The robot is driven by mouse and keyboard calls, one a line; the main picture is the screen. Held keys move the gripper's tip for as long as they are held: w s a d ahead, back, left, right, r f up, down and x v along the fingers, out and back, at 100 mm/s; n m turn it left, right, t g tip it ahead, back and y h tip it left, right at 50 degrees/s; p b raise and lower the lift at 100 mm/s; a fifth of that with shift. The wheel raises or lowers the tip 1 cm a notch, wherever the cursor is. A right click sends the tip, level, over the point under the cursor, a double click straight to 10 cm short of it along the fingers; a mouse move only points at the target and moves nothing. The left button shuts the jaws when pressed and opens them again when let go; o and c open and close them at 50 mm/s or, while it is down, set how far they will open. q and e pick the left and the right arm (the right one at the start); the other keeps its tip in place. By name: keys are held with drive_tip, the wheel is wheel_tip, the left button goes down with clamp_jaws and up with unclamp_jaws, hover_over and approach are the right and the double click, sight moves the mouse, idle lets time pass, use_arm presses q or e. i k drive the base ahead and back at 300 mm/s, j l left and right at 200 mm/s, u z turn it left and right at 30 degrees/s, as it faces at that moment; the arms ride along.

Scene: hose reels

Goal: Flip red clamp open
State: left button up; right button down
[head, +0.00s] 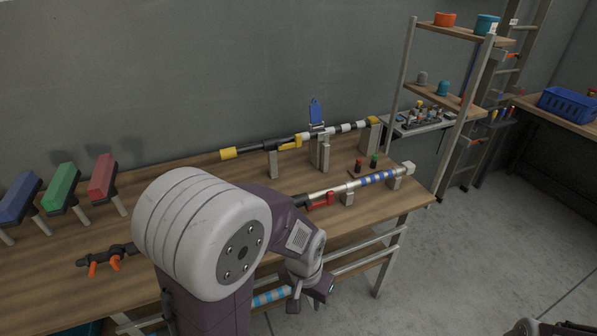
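The red clamp (322,200) sits on the front pole (372,181), a silver tube with blue bands and a black section, held above the wooden bench by small grey blocks. Its red lever appears to lie along the tube; its far side is not visible. My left gripper (312,296) hangs in front of the bench edge, below and nearer than the red clamp, apart from it. Its two dark fingers look spread, with nothing visible between them. My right gripper is not in view; only a dark part of my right arm shows at the bottom right corner.
A rear pole (260,148) carries a yellow clamp (290,143), with an upright blue plate (316,112) behind it. Red and green knobs (374,160) stand between the poles. Blue, green and red blocks (102,177) stand left. A shelf rack (460,97) stands right.

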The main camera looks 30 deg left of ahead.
sight(330, 200)
drive_tip(key=i+u, duration=0.2)
drive_tip(key=u, duration=0.25)
drive_tip(key=i+u, duration=0.2)
drive_tip(key=u, duration=0.25)
drive_tip(key=i+l+u, duration=0.1)
drive_tip(key=u, duration=0.3)
drive_tip(key=i+l+u, duration=0.15)
drive_tip(key=u, duration=0.3)
drive_tip(key=i+l+u, duration=0.25)
drive_tip(key=u, duration=0.2)
